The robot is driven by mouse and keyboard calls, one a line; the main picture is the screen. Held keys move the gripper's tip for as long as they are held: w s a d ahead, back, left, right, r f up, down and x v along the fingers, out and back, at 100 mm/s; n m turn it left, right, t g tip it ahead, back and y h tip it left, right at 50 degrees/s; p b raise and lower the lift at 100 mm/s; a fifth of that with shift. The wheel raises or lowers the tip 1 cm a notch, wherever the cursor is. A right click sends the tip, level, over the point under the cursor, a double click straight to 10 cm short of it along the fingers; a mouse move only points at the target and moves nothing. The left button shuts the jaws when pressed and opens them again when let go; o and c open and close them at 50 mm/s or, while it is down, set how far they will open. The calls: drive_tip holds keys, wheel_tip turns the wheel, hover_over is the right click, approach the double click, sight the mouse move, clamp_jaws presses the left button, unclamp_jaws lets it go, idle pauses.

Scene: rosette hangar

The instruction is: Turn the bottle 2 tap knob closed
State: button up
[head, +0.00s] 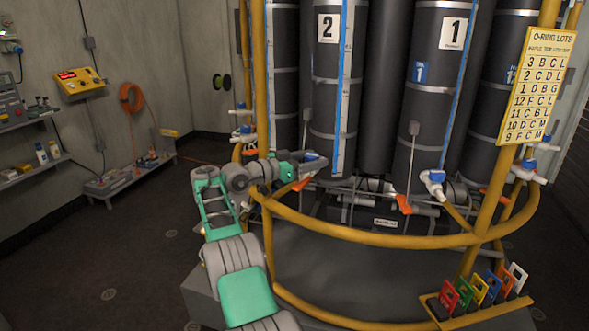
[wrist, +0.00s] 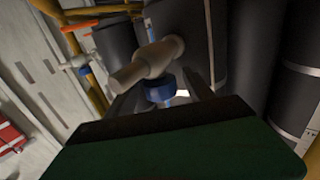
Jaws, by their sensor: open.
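Bottle 2 is a tall dark cylinder with a white "2" label (head: 328,28) in the head view. Its tap, in front of my gripper in the wrist view, has a pale body (wrist: 148,64) and a blue knob (wrist: 160,90). My gripper (head: 308,166) is at the front of bottle 2, low down, and hides most of this tap in the head view. In the wrist view my gripper (wrist: 162,92) is open, with one dark finger on each side of the blue knob. I cannot tell whether the fingers touch it.
A curved yellow rail (head: 370,236) runs in front of the bottles, close below my arm. Bottle 1 (head: 425,120) stands to the right with its own blue-knobbed tap (head: 435,180). Coloured tags (head: 480,290) stand at lower right. The floor at left is clear.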

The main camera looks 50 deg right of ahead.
drive_tip(key=shift+s+f+n+t+b, duration=0.15)
drive_tip(key=shift+n+t+b, duration=0.35)
drive_tip(key=shift+b, duration=0.65)
